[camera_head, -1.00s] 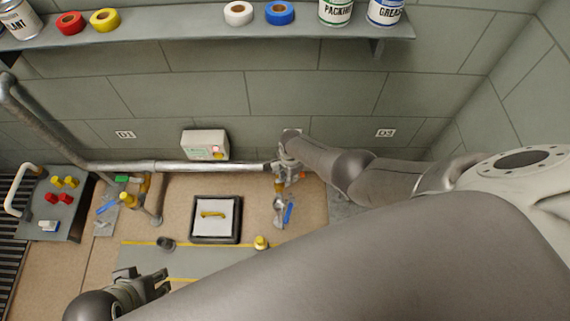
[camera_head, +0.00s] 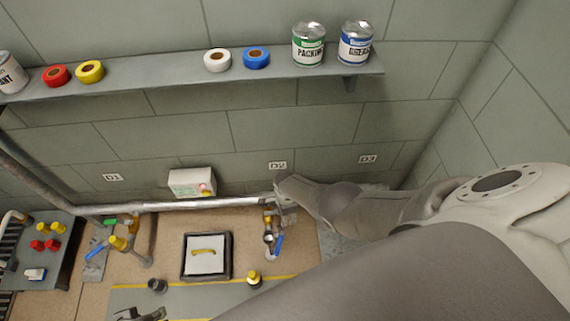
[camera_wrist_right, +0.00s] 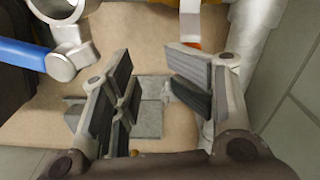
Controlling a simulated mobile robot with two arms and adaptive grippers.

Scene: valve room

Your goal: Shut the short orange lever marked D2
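The D2 label (camera_head: 277,166) is on the wall above the pipe's right end. My right gripper (camera_head: 287,207) is at that pipe end in the head view, small and partly merged with the pipework. In the right wrist view my right gripper (camera_wrist_right: 150,65) is open, with nothing between its pads. A short orange piece (camera_wrist_right: 191,46), apparently the lever, shows just beyond the right finger's tip; contact cannot be told. In the head view I cannot make out the orange lever clearly. My left gripper (camera_head: 143,314) is cut off by the bottom edge, its opening unclear.
A blue-handled valve lever (camera_head: 279,245) hangs just below the pipe end; its blue handle (camera_wrist_right: 22,54) is left in the wrist view. The horizontal pipe (camera_head: 190,206), grey wall box (camera_head: 190,182) and framed tray (camera_head: 186,271) lie to the left. A shelf (camera_head: 150,80) crosses above.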

